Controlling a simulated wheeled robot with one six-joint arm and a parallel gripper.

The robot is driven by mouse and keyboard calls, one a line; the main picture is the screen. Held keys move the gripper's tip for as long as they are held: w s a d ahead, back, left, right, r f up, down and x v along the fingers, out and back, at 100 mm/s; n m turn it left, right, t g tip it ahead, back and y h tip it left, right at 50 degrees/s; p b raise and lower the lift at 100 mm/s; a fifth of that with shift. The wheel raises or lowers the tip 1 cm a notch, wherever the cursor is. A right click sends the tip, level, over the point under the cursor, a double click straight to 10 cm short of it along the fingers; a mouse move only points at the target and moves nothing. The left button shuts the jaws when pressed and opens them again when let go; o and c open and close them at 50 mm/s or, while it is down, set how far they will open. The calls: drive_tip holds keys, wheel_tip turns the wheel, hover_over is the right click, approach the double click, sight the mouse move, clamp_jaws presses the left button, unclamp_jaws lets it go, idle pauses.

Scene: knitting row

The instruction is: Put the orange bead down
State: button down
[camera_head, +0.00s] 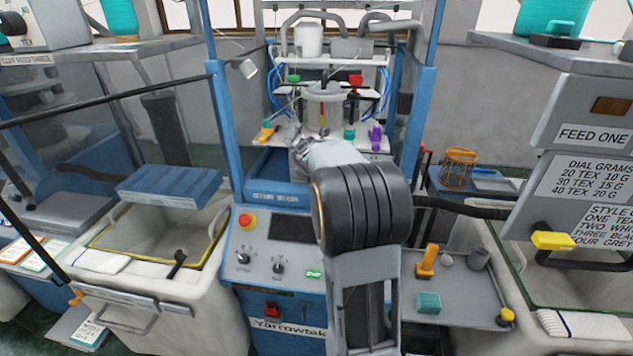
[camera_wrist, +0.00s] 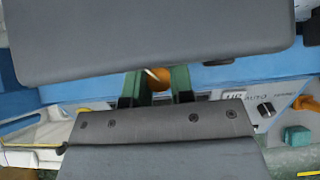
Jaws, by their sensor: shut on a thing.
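The orange bead (camera_wrist: 159,79) shows in the wrist view between the green fingers of my gripper (camera_wrist: 157,86). A thin pale piece crosses the bead's upper left. My gripper is shut on the bead, above a blue machine surface (camera_wrist: 220,74). In the head view my arm reaches forward over the blue machine (camera_head: 268,193), and its dark joint hides my fingers and the bead. I cannot tell how far the bead is above any surface.
White shelves (camera_head: 290,135) with small coloured parts stand behind my arm. A grey side tray (camera_head: 455,308) at the right holds an orange piece (camera_head: 427,261), a teal block (camera_head: 429,302) and a grey cup (camera_head: 479,258). A red button (camera_head: 246,220) sits on the front panel.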

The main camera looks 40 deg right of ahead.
drive_tip(key=shift+w+f, duration=0.15)
drive_tip(key=shift+f, duration=0.8)
drive_tip(key=shift+w+f, duration=0.15)
drive_tip(key=shift+f, duration=0.8)
drive_tip(key=shift+f+b, duration=0.2)
drive_tip(key=shift+b, duration=0.15)
drive_tip(key=c, duration=1)
unclamp_jaws()
drive_tip(key=shift+r, duration=0.1)
drive_tip(key=shift+s+a+r, duration=0.15)
drive_tip(key=shift+r, duration=0.25)
drive_tip(key=v, duration=1.1)
drive_tip(key=s+a+f+m+y, duration=0.2)
drive_tip(key=s+a+m+y, duration=0.1)
drive_tip(key=s+a+m, duration=0.6)
drive_tip(key=s+a+f+m+g+y, duration=0.1)
drive_tip(key=s+a+f+m+y, duration=0.2)
drive_tip(key=s+a+m, duration=0.7)
drive_tip(key=a+m, duration=0.2)
drive_tip(key=m, duration=0.6)
drive_tip(key=shift+s, duration=0.35)
